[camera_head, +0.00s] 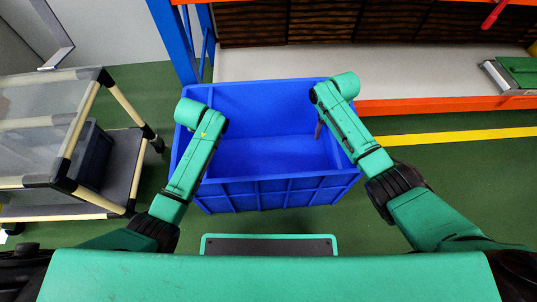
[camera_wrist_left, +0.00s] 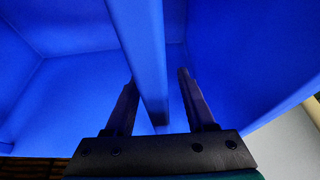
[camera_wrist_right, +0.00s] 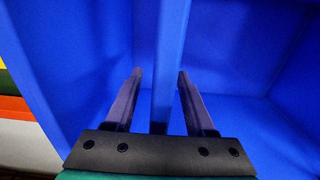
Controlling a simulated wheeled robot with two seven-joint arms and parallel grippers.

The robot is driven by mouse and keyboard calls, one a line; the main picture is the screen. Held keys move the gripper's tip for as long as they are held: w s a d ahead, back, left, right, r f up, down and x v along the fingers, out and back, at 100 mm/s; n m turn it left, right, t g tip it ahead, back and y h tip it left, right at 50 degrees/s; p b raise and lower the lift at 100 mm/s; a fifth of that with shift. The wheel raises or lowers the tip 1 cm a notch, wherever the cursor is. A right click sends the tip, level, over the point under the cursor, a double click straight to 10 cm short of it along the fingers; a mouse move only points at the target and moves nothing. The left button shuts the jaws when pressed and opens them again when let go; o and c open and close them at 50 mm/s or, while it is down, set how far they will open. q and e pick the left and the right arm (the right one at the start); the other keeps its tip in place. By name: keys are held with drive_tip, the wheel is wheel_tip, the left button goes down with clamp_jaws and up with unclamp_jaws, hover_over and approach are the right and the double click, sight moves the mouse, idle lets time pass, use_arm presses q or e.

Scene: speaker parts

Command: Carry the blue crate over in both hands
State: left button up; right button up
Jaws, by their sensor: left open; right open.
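The blue crate (camera_head: 270,193) stands in front of me and looks empty. My left arm reaches over its left side; in the head view the left gripper's fingers are hidden under the wrist. In the left wrist view my left gripper (camera_wrist_left: 157,80) is open, with the crate's wall (camera_wrist_left: 140,45) running between its fingers. My right gripper (camera_head: 319,130) is at the crate's right side, pointing down. In the right wrist view it is open (camera_wrist_right: 159,74), with the crate's wall (camera_wrist_right: 168,40) between its fingers. I cannot tell whether any finger touches the wall.
A trolley (camera_head: 135,165) with clear panels and a dark bin (camera_head: 93,155) stands at the left. Behind the crate are a blue post (camera_head: 174,40) and a shelf with an orange edge (camera_head: 440,104). Green floor with a yellow line (camera_head: 455,135) is clear at the right.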

use_arm(q)
clamp_jaws()
use_arm(e)
clamp_jaws()
idle(1.1)
